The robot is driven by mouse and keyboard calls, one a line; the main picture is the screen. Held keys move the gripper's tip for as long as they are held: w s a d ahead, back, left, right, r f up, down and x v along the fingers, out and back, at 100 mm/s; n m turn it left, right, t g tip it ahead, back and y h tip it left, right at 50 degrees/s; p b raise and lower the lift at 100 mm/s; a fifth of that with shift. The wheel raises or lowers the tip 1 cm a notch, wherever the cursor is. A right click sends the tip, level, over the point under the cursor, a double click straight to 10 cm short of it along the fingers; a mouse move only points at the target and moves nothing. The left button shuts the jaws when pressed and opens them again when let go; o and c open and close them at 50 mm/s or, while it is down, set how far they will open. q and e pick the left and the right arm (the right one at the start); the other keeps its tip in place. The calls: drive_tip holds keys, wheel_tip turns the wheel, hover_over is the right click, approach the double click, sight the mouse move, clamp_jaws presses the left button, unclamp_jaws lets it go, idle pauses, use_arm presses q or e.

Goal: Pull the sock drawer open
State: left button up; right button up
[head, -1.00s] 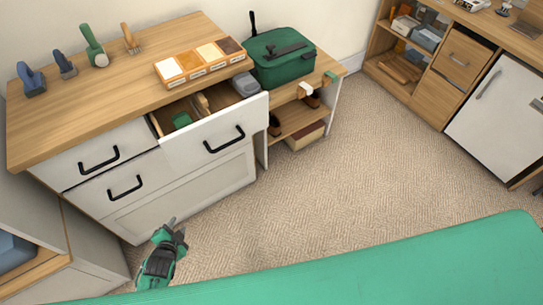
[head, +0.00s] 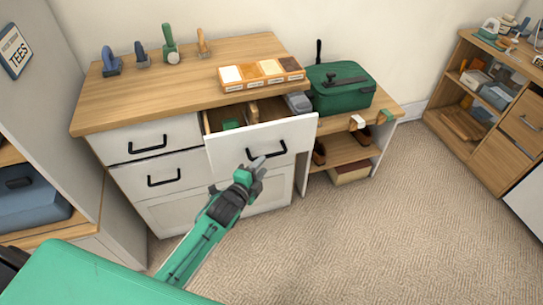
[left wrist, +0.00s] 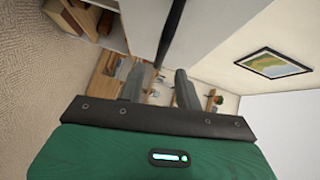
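A white dresser with a wooden top (head: 150,85) stands ahead in the head view. Its upper right drawer (head: 290,135) is partly pulled out and has a black bar handle (head: 282,149). A closed upper left drawer (head: 125,146) and a closed drawer below it (head: 185,181) have similar handles. No label shows which one is the sock drawer. My left gripper (head: 257,165) is at the open drawer's front, close to its handle. In the left wrist view the fingers (left wrist: 158,88) are apart, with a dark bar (left wrist: 172,35) beyond them; contact is not clear. My right gripper is out of view.
Brushes and a sample tray (head: 262,76) are on the dresser top. A green case (head: 340,90) sits on a low shelf unit to the right. A cabinet with a blue case (head: 30,197) stands at the left. The carpet (head: 390,220) at right is clear.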

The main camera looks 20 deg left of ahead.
sight(270, 155)
use_arm(q)
drive_tip(key=x, duration=0.7)
drive_tip(key=shift+s, duration=0.1)
drive_tip(key=shift+c, duration=0.2)
clamp_jaws()
